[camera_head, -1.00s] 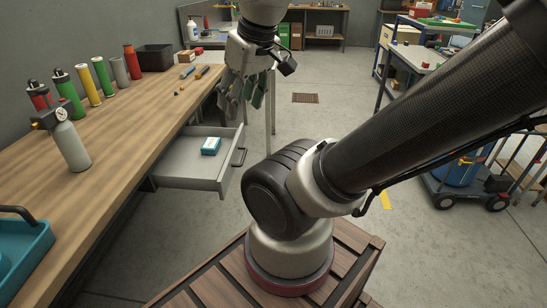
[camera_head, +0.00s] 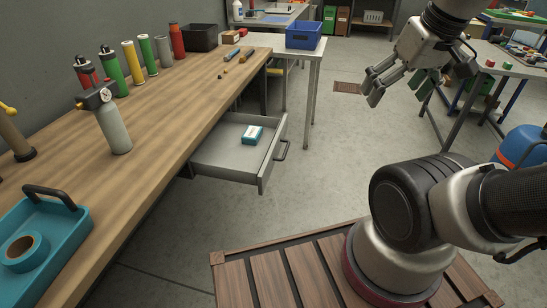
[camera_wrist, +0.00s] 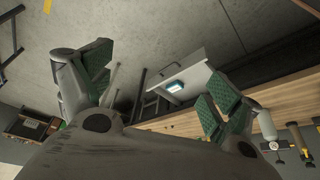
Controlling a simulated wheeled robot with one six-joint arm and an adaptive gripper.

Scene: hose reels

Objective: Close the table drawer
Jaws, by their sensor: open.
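The grey table drawer (camera_head: 225,165) is pulled out from under the wooden workbench (camera_head: 150,125), with a dark bar handle (camera_head: 282,150) on its front. A small teal and white box (camera_head: 252,134) lies in it. My gripper (camera_head: 374,86) is open and empty, above the floor to the right of the drawer and apart from it. In the wrist view the drawer (camera_wrist: 195,72) shows between and beyond my open fingers (camera_wrist: 155,85), whose inner pads are green.
The bench holds a grey bottle with a gauge (camera_head: 113,125), several coloured cylinders, a black bin (camera_head: 200,37) and a teal tray (camera_head: 75,215). A side table with a blue crate (camera_head: 303,35) stands behind. Floor between drawer and gripper is clear.

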